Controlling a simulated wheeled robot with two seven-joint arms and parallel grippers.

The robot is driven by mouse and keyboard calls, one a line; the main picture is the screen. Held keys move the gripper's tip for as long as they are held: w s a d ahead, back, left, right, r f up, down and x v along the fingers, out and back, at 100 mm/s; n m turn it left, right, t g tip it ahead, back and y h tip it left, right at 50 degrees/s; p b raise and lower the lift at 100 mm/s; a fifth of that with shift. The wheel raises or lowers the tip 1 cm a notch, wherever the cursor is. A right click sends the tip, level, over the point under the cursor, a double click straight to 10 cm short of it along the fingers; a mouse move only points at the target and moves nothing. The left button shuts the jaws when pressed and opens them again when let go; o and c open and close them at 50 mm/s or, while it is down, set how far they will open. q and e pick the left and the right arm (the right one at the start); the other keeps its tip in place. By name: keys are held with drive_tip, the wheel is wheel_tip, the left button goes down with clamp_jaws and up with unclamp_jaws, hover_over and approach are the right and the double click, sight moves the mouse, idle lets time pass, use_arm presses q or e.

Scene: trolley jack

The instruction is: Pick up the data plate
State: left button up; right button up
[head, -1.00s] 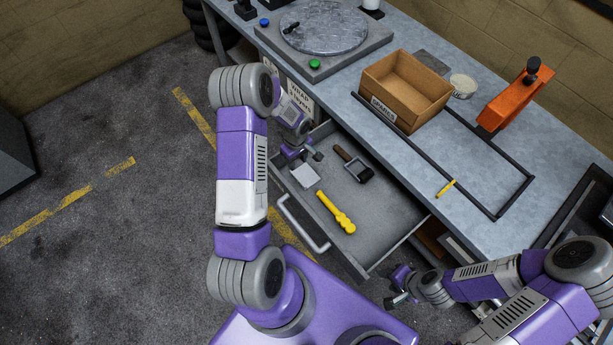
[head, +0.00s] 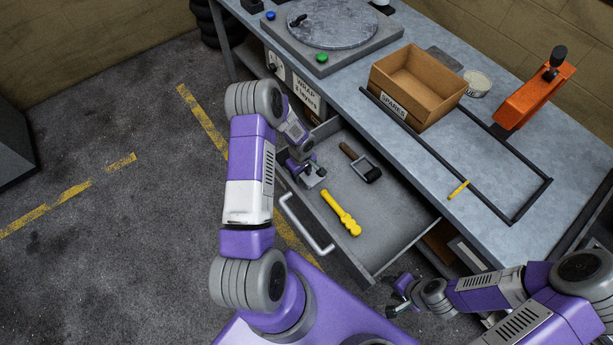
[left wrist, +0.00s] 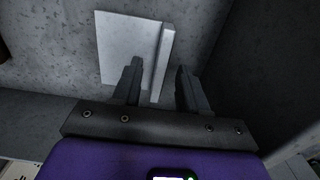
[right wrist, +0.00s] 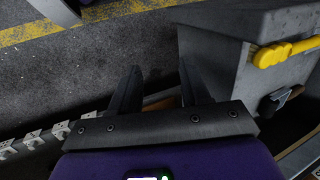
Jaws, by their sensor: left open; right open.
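The data plate, a flat pale grey square (head: 314,181), lies in the open drawer near its left end. In the left wrist view the plate (left wrist: 120,45) shows a raised strip along its right edge. My left gripper (head: 309,170) is over the plate, partly hiding it in the head view. Its fingers (left wrist: 158,68) are open, with the raised strip between the fingertips in that view; whether they touch it I cannot tell. My right gripper (head: 395,302) is open and empty, low beside the drawer's front right corner; its fingers (right wrist: 160,68) show bare floor beyond.
On the bench above stand a cardboard spares box (head: 412,88), an orange device (head: 535,95), a yellow marker (head: 458,189) and a round turntable (head: 333,22).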

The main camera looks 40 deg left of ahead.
use_arm(q)
drive_tip(key=shift+f, duration=0.15)
clamp_jaws()
